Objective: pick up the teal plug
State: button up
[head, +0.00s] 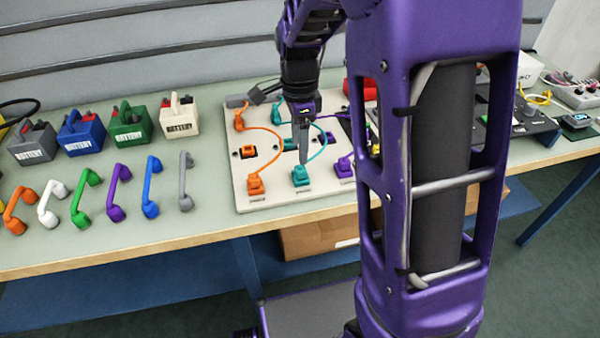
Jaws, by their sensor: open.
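The teal plug (300,177) sits at the front edge of a pale board (278,189) on the workbench. A teal cable (324,143) runs from it up toward the back of the board. My gripper (303,158) points down just above the plug, its open fingers seen nearly edge-on. The fingertips come close to the top of the plug in the picture; I cannot tell whether they touch it or straddle it. My gripper hides part of the board and cable behind it.
An orange plug (255,184) stands left of the teal one and a purple plug (344,167) right, both close by. Several handles and toy batteries, such as the green battery (130,124), stand at the left. My purple column hides the bench at the right.

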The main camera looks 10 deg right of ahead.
aim_at(300, 168)
notch_tip(300, 168, down, 7)
jog(key=shift+w+d+r+b, duration=0.1)
jog(key=shift+d+r+b, duration=0.1)
jog(key=shift+b, duration=0.25)
grip_shut()
